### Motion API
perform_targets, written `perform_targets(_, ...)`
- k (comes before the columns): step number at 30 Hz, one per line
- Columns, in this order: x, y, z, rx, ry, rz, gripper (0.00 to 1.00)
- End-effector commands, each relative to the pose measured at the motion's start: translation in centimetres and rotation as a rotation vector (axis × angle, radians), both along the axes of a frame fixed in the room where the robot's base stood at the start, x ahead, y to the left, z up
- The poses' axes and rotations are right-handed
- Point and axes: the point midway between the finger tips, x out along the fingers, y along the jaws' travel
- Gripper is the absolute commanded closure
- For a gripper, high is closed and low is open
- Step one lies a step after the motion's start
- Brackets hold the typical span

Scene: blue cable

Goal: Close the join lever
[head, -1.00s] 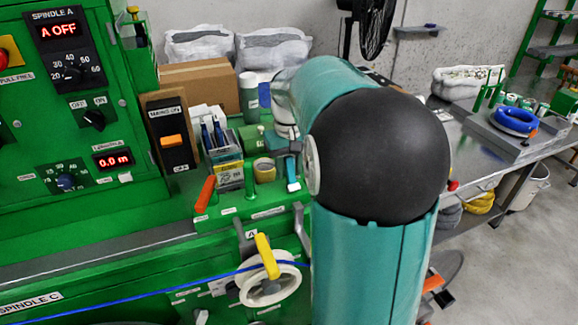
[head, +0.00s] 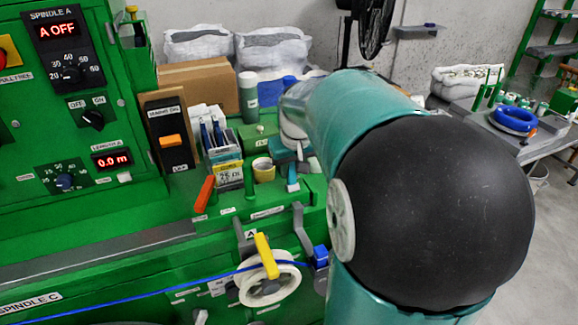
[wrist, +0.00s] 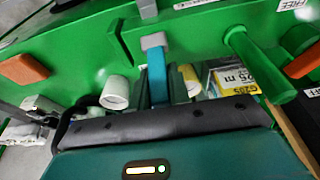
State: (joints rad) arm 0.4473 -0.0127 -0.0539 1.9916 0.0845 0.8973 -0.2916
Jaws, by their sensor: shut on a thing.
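A blue lever with a pale grey end (head: 292,176), which I take to be the join lever, stands at the green machine's top edge. In the wrist view the blue lever (wrist: 156,72) rises from behind my gripper's dark edge to a grey block on the green panel. Its label cannot be read. My gripper (head: 291,154) is at this lever and shut on it. In the wrist view my gripper's body (wrist: 160,130) fills the bottom, and its fingertips are hidden.
An orange lever (head: 204,194) stands to the left. A yellow-handled white wheel (head: 268,285) with blue cable (head: 130,295) is below. A tape roll (head: 263,170) and a pen box (head: 222,158) stand close behind. A green peg (wrist: 258,65) is right of the blue lever.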

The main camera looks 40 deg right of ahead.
Motion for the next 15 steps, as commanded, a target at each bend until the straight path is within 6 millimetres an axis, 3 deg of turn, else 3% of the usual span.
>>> perform_targets(15, -1.9, 0.6, 0.2, -0.105, -0.408, 0.0, 1.0)
